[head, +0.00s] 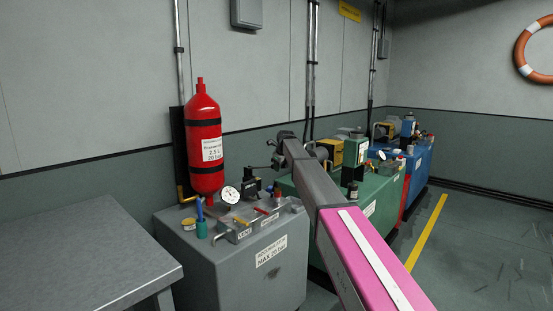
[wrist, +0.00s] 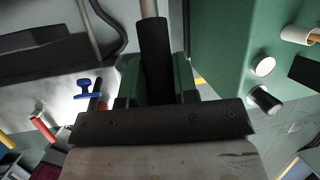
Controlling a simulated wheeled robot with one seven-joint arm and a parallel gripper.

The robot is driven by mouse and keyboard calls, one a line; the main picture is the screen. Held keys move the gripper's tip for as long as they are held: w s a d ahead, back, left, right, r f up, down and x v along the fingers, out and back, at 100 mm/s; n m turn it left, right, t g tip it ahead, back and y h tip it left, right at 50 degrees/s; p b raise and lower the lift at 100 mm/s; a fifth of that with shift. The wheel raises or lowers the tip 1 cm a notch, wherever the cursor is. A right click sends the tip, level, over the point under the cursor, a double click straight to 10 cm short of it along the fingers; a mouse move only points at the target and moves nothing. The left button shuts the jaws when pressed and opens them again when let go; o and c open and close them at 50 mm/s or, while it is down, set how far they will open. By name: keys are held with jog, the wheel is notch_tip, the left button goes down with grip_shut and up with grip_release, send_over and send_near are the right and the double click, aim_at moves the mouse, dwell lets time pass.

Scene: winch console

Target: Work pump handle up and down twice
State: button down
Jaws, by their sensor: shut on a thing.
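The pump handle shows in the wrist view as a grey rod with a black grip (wrist: 153,48). My gripper (wrist: 156,84) is shut on this black grip, with a green-padded finger on each side. In the head view my arm reaches from the lower right toward the pump area of the grey console (head: 235,275). My arm hides most of the gripper and handle there, so the handle's angle is hard to tell.
A red cylinder (head: 206,160) stands behind the grey console. A gauge (head: 230,194) and small valves sit on its top. A green unit (head: 385,195) and a blue unit (head: 420,160) stand to the right. A grey bench (head: 80,250) is at the left.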

notch_tip(320, 180, down, 6)
jog(key=t+y, duration=0.2)
jog(key=shift+s+d, duration=0.3)
jog(key=shift+d, duration=0.1)
jog(key=shift+f, duration=0.1)
jog(key=c, duration=0.9)
grip_release()
jog(key=v, duration=1)
jog(key=shift+s+d+r, duration=0.15)
jog(key=shift+d+r, duration=0.1)
jog(key=shift+r, duration=0.05)
